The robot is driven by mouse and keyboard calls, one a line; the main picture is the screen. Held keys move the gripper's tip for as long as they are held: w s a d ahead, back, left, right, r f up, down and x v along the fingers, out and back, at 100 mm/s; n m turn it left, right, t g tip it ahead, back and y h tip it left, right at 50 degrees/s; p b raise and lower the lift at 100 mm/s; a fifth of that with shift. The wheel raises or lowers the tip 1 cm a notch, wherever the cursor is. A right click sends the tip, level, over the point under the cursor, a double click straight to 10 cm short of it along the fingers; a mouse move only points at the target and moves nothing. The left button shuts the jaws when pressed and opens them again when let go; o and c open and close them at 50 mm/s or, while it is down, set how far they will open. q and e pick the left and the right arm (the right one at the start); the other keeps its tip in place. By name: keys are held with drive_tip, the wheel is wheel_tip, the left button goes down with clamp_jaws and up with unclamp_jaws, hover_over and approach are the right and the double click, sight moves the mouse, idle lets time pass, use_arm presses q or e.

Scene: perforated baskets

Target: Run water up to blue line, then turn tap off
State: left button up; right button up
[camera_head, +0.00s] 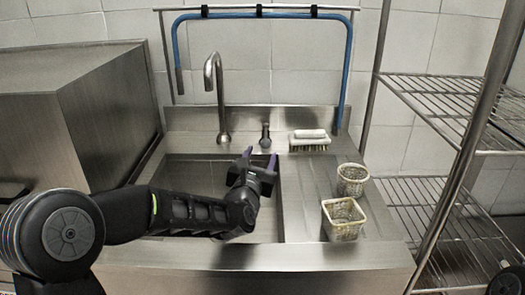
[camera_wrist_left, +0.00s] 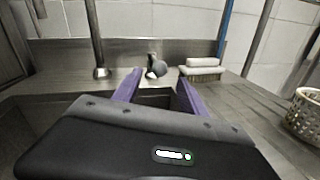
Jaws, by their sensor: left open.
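The steel tap spout (camera_head: 215,88) curves up at the back of the sink (camera_head: 190,168). The tap lever (camera_head: 265,135) stands to its right; in the left wrist view the lever (camera_wrist_left: 156,67) shows ahead, between the fingertips. My left gripper (camera_head: 259,157) is open and empty, over the sink and short of the lever, with purple fingers pointing at it; the fingers also show in the wrist view (camera_wrist_left: 159,78). No running water shows from the spout. No blue line is visible inside the sink; my arm and gripper hide part of the basin. My right gripper is out of view.
A brush (camera_head: 310,140) lies right of the lever. Two perforated baskets (camera_head: 352,178) (camera_head: 343,218) stand on the right drainboard. A blue hose (camera_head: 347,70) hangs on the rail above. A steel cabinet (camera_head: 85,95) is at left, wire shelves (camera_head: 450,100) at right.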

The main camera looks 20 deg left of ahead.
sight(265, 146)
use_arm(q)
drive_tip(key=shift+w+a+p, duration=0.2)
drive_tip(key=shift+w+p, duration=0.35)
drive_tip(key=shift+w, duration=3.35)
drive_tip(key=shift+c, duration=0.2)
clamp_jaws()
